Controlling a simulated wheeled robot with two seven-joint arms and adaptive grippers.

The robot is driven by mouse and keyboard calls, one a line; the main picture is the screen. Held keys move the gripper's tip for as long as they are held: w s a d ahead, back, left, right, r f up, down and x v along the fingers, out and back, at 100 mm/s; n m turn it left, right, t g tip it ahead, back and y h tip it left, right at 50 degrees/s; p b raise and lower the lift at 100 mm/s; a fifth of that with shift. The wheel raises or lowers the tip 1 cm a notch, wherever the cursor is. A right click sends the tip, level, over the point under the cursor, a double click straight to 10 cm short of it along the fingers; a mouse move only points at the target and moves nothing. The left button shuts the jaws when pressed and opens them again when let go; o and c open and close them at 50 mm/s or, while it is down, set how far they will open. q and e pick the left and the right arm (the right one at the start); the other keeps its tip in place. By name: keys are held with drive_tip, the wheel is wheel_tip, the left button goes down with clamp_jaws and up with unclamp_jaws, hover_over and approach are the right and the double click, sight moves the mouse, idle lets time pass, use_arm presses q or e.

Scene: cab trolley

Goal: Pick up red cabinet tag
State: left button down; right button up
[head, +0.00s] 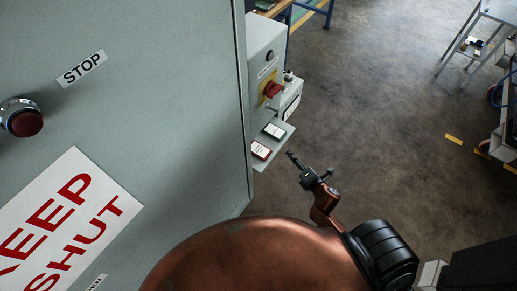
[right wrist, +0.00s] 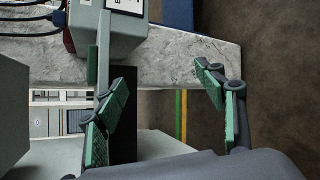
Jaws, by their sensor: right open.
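The red cabinet tag (head: 261,150), a small red-edged card with a white face, lies on a small grey shelf (head: 259,165) beside the large grey door. A green-edged tag (head: 274,131) lies just behind it on the same shelf. My right gripper (head: 309,164) is right of the shelf, apart from both tags, open and empty. In the right wrist view its green-padded fingers (right wrist: 158,95) are spread wide. I cannot make out the red tag there. My left gripper is not in view.
A grey switch box (head: 262,48) with a red rotary handle (head: 272,90) stands above the shelf. The large grey door (head: 170,100) with a red button (head: 24,120) fills the left. Open floor (head: 390,120) lies to the right, with a metal trolley (head: 480,30) farther off.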

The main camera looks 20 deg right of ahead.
drive_tip(key=w+a+r+n+t+y, duration=0.25)
drive_tip(key=r+n, duration=0.25)
drive_tip(key=r, duration=0.3)
drive_tip(key=n+g+y, duration=0.3)
drive_tip(key=n+y, duration=0.3)
drive_tip(key=n, duration=0.7)
approach(256, 148)
drive_tip(key=shift+w+a+f+n+t+p, duration=0.15)
drive_tip(key=shift+a+f+n+t+p, duration=0.2)
drive_tip(key=shift+a, duration=0.3)
drive_tip(key=x, duration=0.2)
drive_tip(key=p+x, duration=0.1)
drive_tip(key=x, duration=0.1)
drive_tip(key=p+x, duration=0.1)
drive_tip(key=x, duration=0.1)
drive_tip(key=shift+w+d+r, duration=0.15)
drive_tip(key=shift+w+d, duration=0.2)
drive_tip(key=shift+w+a+h, duration=0.2)
drive_tip(key=shift+w+h, duration=0.05)
drive_tip(key=shift+w, duration=0.15)
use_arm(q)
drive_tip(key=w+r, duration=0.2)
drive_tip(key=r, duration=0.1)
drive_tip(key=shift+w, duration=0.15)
use_arm(e)
drive_tip(key=shift+c, duration=0.5)
drive_tip(key=c, duration=1.1)
